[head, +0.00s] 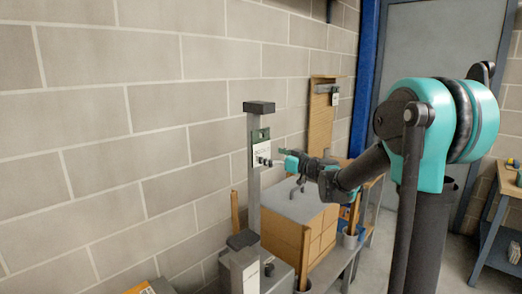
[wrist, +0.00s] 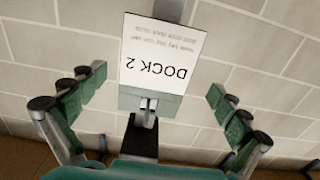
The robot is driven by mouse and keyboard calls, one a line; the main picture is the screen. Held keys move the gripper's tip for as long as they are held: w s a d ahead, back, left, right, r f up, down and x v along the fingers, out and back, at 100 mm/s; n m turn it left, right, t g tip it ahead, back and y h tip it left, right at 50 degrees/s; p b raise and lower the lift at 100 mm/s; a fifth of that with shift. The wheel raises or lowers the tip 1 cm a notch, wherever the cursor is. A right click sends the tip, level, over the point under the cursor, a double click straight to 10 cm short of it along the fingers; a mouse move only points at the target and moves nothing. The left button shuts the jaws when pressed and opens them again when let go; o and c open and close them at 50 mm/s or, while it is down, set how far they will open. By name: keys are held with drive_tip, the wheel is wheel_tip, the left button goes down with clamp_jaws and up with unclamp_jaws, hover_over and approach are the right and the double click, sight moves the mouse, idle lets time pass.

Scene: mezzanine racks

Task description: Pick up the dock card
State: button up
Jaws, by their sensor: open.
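The dock card (wrist: 160,50) is white, with "DOCK 2" upside down in the wrist view, and has a green strip along its lower edge there. In the head view the card (head: 262,151) is upright near the top of a grey post (head: 253,205). A small grey clip or hook (wrist: 147,108) shows at the green edge in the wrist view. My gripper (wrist: 156,84) is open, one finger on each side of the card and apart from it. In the head view my gripper (head: 278,161) is just right of the card, partly covering its lower corner.
A second card (head: 335,98) hangs on a wooden board behind. A box (head: 285,232) with a grey top stands right of the post. A shorter dark-capped post (head: 243,262) stands in front. A block wall (head: 110,110) runs behind, with clear room left of the post.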

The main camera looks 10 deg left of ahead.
sight(262, 151)
drive_tip(key=shift+x, duration=2.7)
drive_tip(key=shift+w+d, duration=0.15)
drive_tip(key=shift+d, duration=0.05)
drive_tip(key=shift+c, duration=0.5)
drive_tip(key=c, duration=0.9)
